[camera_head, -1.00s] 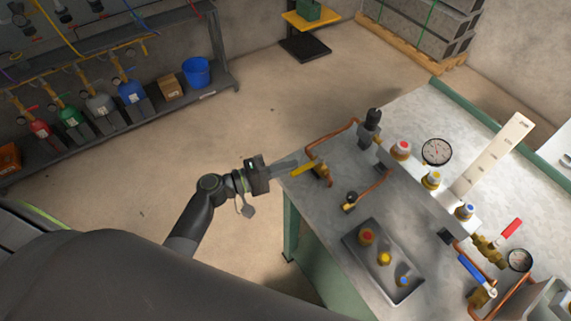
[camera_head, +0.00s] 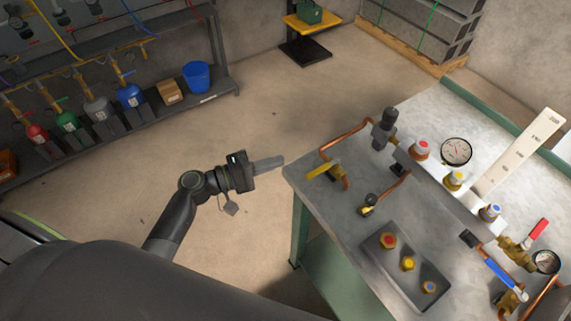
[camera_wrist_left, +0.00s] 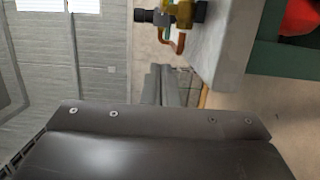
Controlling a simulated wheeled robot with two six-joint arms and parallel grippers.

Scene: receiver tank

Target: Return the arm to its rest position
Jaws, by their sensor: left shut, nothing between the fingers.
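My left gripper (camera_head: 270,163) is shut and empty. In the head view it points right, just left of the near corner of the bench (camera_head: 306,176), with a small gap of floor between. The yellow-handled valve (camera_head: 325,170) on the bench is to the right of the fingertips and apart from them. In the left wrist view the gripper's two fingers (camera_wrist_left: 159,84) lie close together, with the bench edge (camera_wrist_left: 226,50) and a brass valve fitting (camera_wrist_left: 186,14) above and to the right. My right gripper is not in view.
The bench carries copper pipes, gauges (camera_head: 456,151), a red-handled valve (camera_head: 537,231), a blue-handled valve (camera_head: 505,279) and a grey tray (camera_head: 382,265) with several caps. A shelf with gas bottles (camera_head: 130,96) and a blue bucket (camera_head: 197,76) stands at the left. Open floor lies between.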

